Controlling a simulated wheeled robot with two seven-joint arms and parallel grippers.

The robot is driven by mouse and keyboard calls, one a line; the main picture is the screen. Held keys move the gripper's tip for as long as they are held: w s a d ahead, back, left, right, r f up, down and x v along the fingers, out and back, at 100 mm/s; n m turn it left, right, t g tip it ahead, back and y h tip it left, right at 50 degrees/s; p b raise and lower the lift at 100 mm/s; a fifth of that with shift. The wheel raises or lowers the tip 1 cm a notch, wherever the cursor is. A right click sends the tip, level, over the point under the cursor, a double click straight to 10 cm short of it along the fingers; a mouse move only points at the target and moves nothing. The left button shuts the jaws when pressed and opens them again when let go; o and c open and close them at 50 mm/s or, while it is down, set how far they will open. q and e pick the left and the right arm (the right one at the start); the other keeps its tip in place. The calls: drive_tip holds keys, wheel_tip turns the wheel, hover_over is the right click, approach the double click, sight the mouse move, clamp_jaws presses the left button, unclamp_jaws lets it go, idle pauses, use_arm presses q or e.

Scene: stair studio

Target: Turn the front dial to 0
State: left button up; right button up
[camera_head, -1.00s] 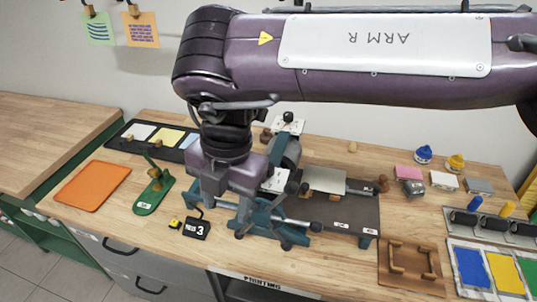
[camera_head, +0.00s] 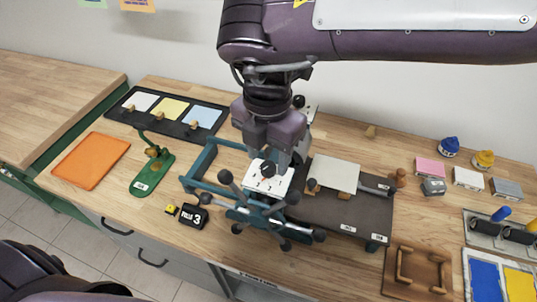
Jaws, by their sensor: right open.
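The teal printing press (camera_head: 205,165) stands mid-table. On it is a white plate (camera_head: 281,183) with a dark, reddish-topped knob (camera_head: 268,169), which I take for the front dial; its setting is too small to read. A second dark knob (camera_head: 299,102) on a white plate shows farther back, partly hidden by my arm. My right gripper (camera_head: 276,154) is open and points down just above and behind the front knob. I cannot tell whether its fingers touch the knob. My left gripper is out of view.
The press's spoked handwheel (camera_head: 262,207) stands close in front of the dial. A black counter showing 3 (camera_head: 193,215), a green stand (camera_head: 153,176) and an orange tray (camera_head: 91,161) lie left. A dark press bed (camera_head: 330,211) and a wooden frame (camera_head: 418,270) lie right.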

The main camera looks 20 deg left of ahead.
drive_tip(key=shift+w+f, duration=0.1)
drive_tip(key=shift+f, duration=1.1)
drive_tip(key=shift+w, duration=0.1)
drive_tip(key=c, duration=1)
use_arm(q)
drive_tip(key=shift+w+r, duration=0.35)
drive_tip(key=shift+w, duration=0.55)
